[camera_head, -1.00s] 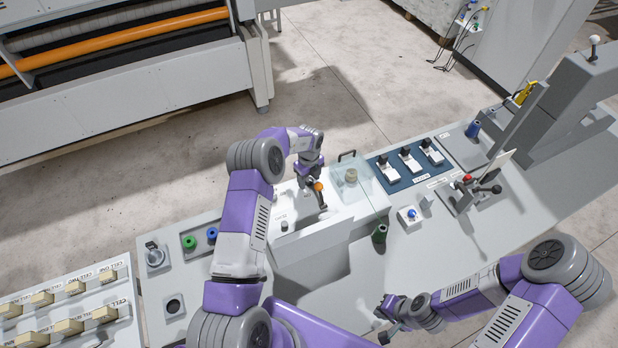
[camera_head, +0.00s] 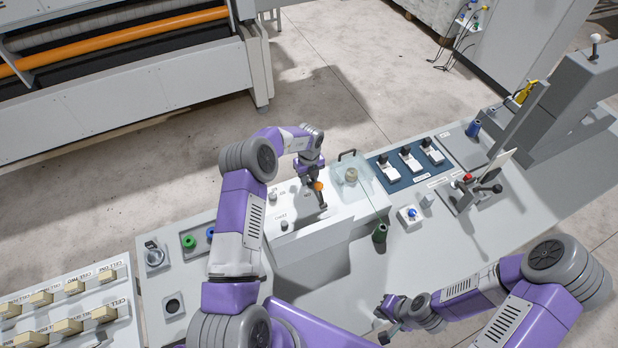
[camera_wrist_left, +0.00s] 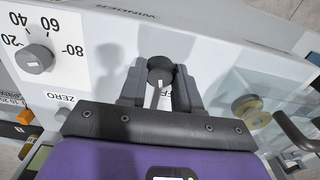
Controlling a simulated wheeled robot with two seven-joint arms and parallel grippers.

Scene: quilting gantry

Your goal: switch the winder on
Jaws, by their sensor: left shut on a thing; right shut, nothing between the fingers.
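The winder is a white box (camera_head: 318,228) on the console, and its name shows on its face (camera_wrist_left: 125,14) in the left wrist view. My left gripper (camera_wrist_left: 159,85) is shut on the knob, one finger on each side. In the head view my left gripper (camera_head: 322,203) hides the knob. My right gripper (camera_head: 386,332) is shut and empty over the near console edge.
A grey dial (camera_wrist_left: 35,58) with numbers stands left of the switch, near a ZERO label (camera_wrist_left: 60,97). A clear cover (camera_head: 360,185) with a dark handle adjoins the box on the right. Beyond are a blue panel of switches (camera_head: 405,182) and a red-knobbed lever (camera_head: 468,178).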

